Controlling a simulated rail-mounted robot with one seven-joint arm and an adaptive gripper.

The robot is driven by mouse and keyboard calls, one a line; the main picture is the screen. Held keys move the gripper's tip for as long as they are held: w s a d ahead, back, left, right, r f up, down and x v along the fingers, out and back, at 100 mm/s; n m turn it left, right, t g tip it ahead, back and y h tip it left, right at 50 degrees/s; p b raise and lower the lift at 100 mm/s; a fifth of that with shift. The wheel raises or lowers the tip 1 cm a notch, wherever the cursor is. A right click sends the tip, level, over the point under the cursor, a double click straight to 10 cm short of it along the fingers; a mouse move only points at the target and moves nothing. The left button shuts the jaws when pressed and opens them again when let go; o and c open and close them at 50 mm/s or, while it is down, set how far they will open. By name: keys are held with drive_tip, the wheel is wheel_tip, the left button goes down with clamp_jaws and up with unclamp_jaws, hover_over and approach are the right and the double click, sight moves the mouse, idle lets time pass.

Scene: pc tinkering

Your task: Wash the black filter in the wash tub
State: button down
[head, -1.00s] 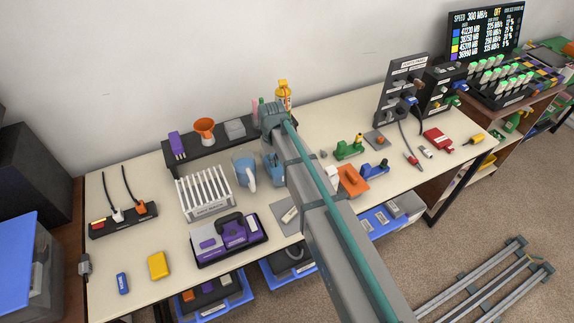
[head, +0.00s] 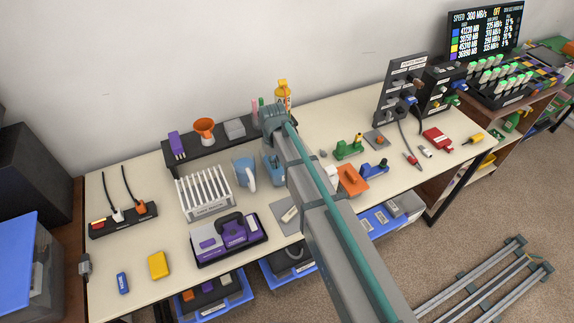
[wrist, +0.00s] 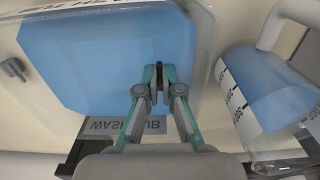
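The wash tub (wrist: 200,40) is a clear-walled container with blue water, below my gripper in the wrist view. Its label plate (wrist: 125,127) lies at its near side. In the head view the tub (head: 272,172) is mostly hidden behind my arm. My gripper (wrist: 160,72) points down over the water, its teal fingers close together. A narrow dark piece, seemingly the black filter (wrist: 159,84), shows edge-on between the fingertips. Most of it is hidden, and I cannot tell how deep it is in the water.
A measuring jug (wrist: 245,95) with blue liquid stands close beside the tub; it also shows in the head view (head: 244,172). A white rack (head: 203,193) and a purple-and-black tray (head: 228,240) stand left. A dark shelf (head: 215,147) with an orange funnel (head: 204,127) is behind.

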drive_tip(key=shift+w, duration=0.15)
drive_tip(key=shift+w+a, duration=0.25)
drive_tip(key=shift+w, duration=0.1)
drive_tip(key=shift+s+d, duration=0.1)
drive_tip(key=shift+s, duration=0.05)
idle(0.5)
drive_tip(key=shift+s+d, duration=0.2)
drive_tip(key=shift+s, duration=0.15)
idle(0.4)
wheel_tip(320, 180, up, 10)
drive_tip(key=p, duration=0.6)
drive_tip(key=shift+p, duration=0.3)
drive_tip(key=shift+r, duration=0.1)
idle(1.4)
wheel_tip(320, 180, up, 4)
drive_tip(key=shift+p, duration=1.2)
